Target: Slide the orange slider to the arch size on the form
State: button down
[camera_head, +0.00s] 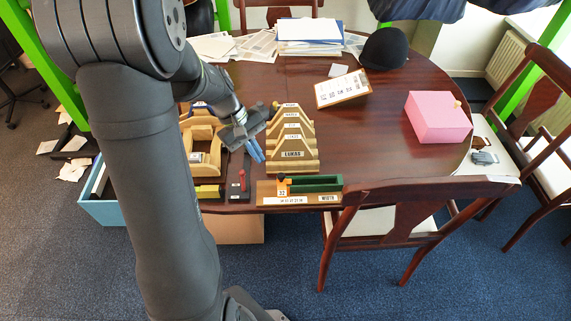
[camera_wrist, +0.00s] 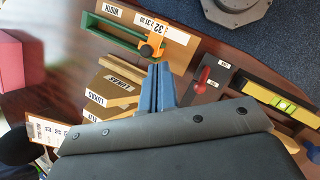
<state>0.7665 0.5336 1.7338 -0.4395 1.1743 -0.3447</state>
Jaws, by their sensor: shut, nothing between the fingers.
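The orange slider (camera_head: 283,187) sits at the left end of the green channel (camera_head: 316,184) on the wooden width gauge (camera_head: 264,193), beside a label reading 32. In the wrist view the orange slider (camera_wrist: 153,47) has a dark knob and lies just beyond my fingertips. My gripper (camera_head: 259,157) has blue fingers that are shut and empty, above and to the left of the slider in the head view. In the wrist view my gripper (camera_wrist: 160,68) points toward the slider; I cannot tell whether they touch. The form (camera_head: 341,88) is on a clipboard; its writing is too small to read.
Stepped wooden arches (camera_head: 292,145), one marked LUKAS, stand behind the gauge. A dark plate with a red lever (camera_head: 242,180) and a wooden saddle form (camera_head: 205,150) are to the left. A pink box (camera_head: 437,117) and black cap (camera_head: 384,48) stand farther off. The table's right-middle is clear.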

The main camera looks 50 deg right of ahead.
jog(key=s+d+r+m+t+y, duration=0.1)
jog(key=s+d+m+t+y, duration=0.2)
jog(key=d+m, duration=0.55)
jog(key=s+d+r+m+t+y, duration=0.25)
jog(key=s+d+m, duration=0.25)
jog(key=m, duration=0.6)
send_over(285, 179)
jog(key=d, duration=0.3)
jog(key=shift+t+h, duration=0.35)
jog(key=shift+t, duration=0.1)
jog(key=f, duration=0.7)
jog(key=s+f, duration=0.1)
jog(key=f, duration=0.2)
jog(key=shift+a+f, duration=0.2)
jog(key=shift+f, duration=0.15)
jog(key=shift+w+a, duration=0.15)
jog(key=shift+a, duration=0.3)
